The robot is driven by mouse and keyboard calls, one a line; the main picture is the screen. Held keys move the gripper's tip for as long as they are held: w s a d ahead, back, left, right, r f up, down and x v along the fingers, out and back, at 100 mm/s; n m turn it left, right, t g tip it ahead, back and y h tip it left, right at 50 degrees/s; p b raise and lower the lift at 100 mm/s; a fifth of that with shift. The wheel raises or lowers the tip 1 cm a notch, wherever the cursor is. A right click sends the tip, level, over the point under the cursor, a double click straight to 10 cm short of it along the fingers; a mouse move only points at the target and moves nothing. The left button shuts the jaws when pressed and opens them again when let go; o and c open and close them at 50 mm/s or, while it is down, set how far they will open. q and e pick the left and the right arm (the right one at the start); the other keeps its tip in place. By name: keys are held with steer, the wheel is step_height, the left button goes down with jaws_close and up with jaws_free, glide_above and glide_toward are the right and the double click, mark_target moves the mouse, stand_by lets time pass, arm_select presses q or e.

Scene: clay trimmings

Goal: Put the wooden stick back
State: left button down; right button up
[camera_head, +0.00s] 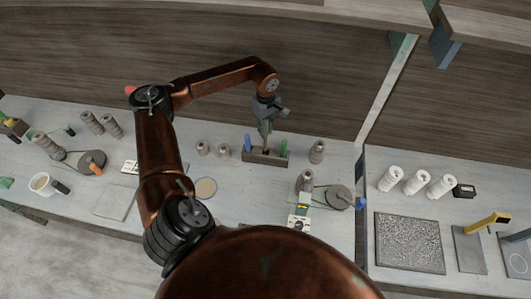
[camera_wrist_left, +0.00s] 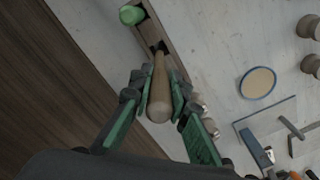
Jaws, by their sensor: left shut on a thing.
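The wooden stick (camera_wrist_left: 160,98) is a pale, tapered, round-ended piece. My left gripper (camera_wrist_left: 162,92) is shut on it, with a green finger on each side. The narrow end of the stick points at a dark slot in the wooden holder (camera_head: 262,157); I cannot tell how far it is inside. The holder also shows in the left wrist view (camera_wrist_left: 176,52). In the head view my left gripper (camera_head: 266,132) is right above the middle of the holder, between a blue-handled tool (camera_head: 248,143) and a green-handled tool (camera_head: 284,147). My right gripper is not in view.
Small spools (camera_head: 202,148) stand left of the holder and another spool (camera_head: 317,150) stands right of it. A round tan disc (camera_head: 205,188) lies at front left. The wooden wall (camera_head: 220,55) rises close behind.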

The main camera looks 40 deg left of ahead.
mark_target(266, 141)
arm_select(q)
step_height(266, 141, down, 8)
steer(key=shift+f+p, duration=0.1)
steer(key=shift+p, duration=0.8)
steer(key=shift+f+b, duration=0.15)
steer(key=shift+b, duration=0.15)
steer(key=c, duration=1.9)
jaws_free()
steer(key=shift+o, duration=0.3)
